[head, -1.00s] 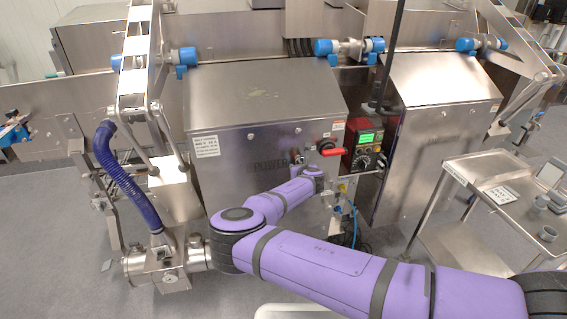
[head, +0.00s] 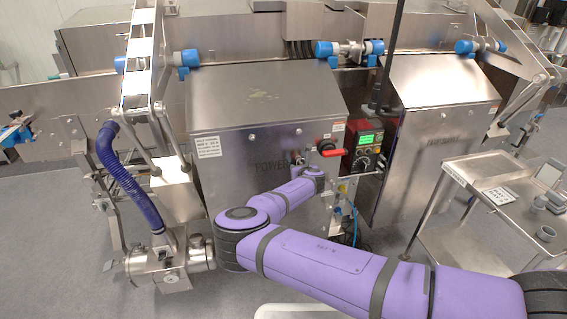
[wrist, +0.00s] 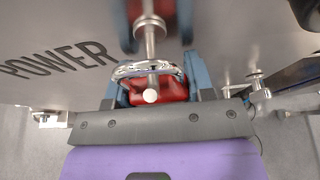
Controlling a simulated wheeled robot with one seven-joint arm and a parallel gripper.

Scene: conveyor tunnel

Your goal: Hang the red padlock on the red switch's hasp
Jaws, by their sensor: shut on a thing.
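My gripper (wrist: 157,82) has blue fingers shut on the red padlock (wrist: 172,90) in the wrist view. The padlock's silver shackle (wrist: 128,70) arches on the panel side of its body. A metal post (wrist: 150,45) with a round end sticks out from the panel and overlaps the shackle; I cannot tell whether it passes through the loop. In the head view the red switch handle (head: 331,153) is on the cabinet front, just up and right of my wrist.
The steel cabinet (head: 260,110) bears the word POWER (wrist: 55,60). A control box with a green display (head: 366,140) is right of the switch. Another metal stud (wrist: 256,78) sticks out at right in the wrist view. A steel cart (head: 470,165) stands at right.

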